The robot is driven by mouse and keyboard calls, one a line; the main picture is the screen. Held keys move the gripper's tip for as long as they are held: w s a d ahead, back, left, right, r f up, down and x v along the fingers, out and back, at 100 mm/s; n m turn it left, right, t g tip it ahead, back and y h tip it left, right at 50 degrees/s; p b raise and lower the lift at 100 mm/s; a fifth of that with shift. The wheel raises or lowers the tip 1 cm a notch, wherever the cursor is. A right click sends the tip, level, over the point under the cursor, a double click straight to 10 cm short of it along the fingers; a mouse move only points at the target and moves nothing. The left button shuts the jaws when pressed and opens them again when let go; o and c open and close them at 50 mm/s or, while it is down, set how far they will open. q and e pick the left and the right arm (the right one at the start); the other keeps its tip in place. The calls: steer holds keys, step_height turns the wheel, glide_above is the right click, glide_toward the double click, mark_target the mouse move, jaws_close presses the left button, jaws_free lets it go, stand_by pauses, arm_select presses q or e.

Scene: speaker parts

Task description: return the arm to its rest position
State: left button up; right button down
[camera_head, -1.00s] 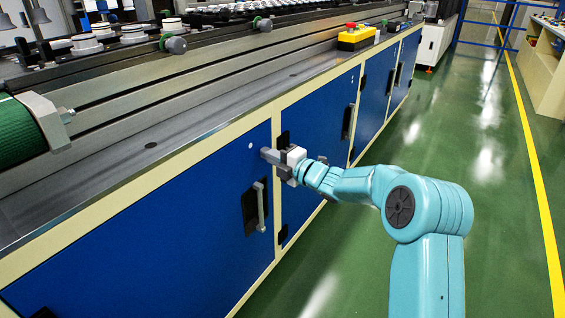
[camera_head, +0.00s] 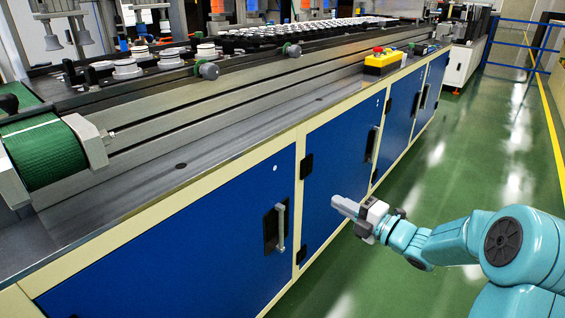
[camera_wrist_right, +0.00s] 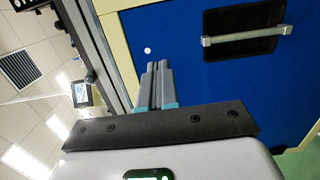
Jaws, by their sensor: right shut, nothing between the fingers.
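My right arm (camera_head: 470,240) is teal and comes in from the lower right of the head view, over the green floor. Its grey gripper (camera_head: 343,206) is shut and empty, pointing left in front of the blue cabinet doors. In the right wrist view the two grey fingers (camera_wrist_right: 157,85) lie together with nothing between them. My left gripper is not in view.
A long workbench (camera_head: 150,185) with blue doors runs along the left. A door handle (camera_head: 281,229) lies left of the gripper. A green conveyor belt (camera_head: 45,158) and a yellow button box (camera_head: 383,62) are on the bench. The green floor (camera_head: 440,175) at right is clear.

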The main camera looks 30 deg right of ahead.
steer(key=w+a+f+m+g+y, duration=0.2)
steer(key=a+f, duration=0.6)
steer(key=a, duration=0.4)
steer(key=w+a+f+m+g+y, duration=0.1)
steer(key=w+a+f+m+g, duration=0.15)
steer(key=a+f, duration=0.8)
steer(key=s+a+f+m+g+h, duration=0.2)
steer(key=s+a+f+m+g, duration=0.4)
steer(key=s+a+f+m, duration=0.45)
steer(key=s+d+f+m+g+h, duration=0.1)
steer(key=s+f+m+g, duration=0.25)
steer(key=s, duration=0.45)
steer(key=s+d+f+m+g, duration=0.1)
steer(key=s+f+m+g, duration=0.25)
steer(key=s, duration=0.35)
step_height(320, 180, up, 30)
steer(key=p, duration=3)
steer(key=shift+s+a+r+m, duration=0.15)
steer(key=shift+s+a+m, duration=0.15)
steer(key=shift+m, duration=0.1)
steer(key=shift+t, duration=0.25)
